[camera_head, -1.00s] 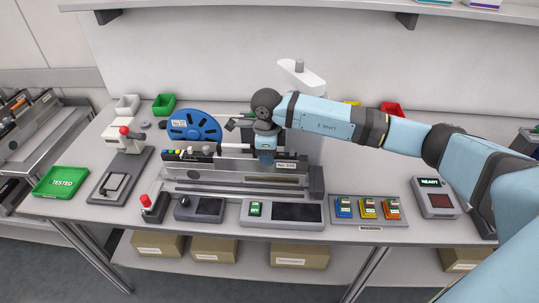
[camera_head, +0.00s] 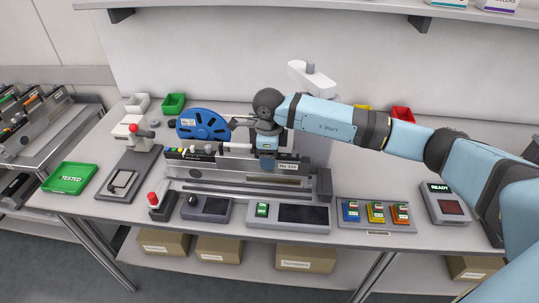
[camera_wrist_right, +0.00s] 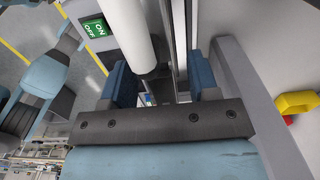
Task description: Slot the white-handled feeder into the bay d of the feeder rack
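A feeder with a blue reel (camera_head: 203,125) lies in a grey bench fixture (camera_head: 245,188) in the head view. Its long dark body (camera_head: 190,154) has coloured buttons at the left end. A white cylindrical handle (camera_head: 238,147) shows just left of my right gripper (camera_head: 268,160), which points down over the fixture. In the right wrist view my right gripper's blue fingers (camera_wrist_right: 163,84) stand apart, with the white handle (camera_wrist_right: 124,28) close by the left one. No firm hold shows. My left gripper is out of view. A trolley rack (camera_head: 35,125) with several dark feeders stands at far left; bay letters are unreadable.
A hand press (camera_head: 128,165) and a green TESTED tray (camera_head: 70,178) stand left of the fixture. A control box (camera_head: 288,215), coloured cards (camera_head: 374,212) and a READY box (camera_head: 446,204) line the front and right.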

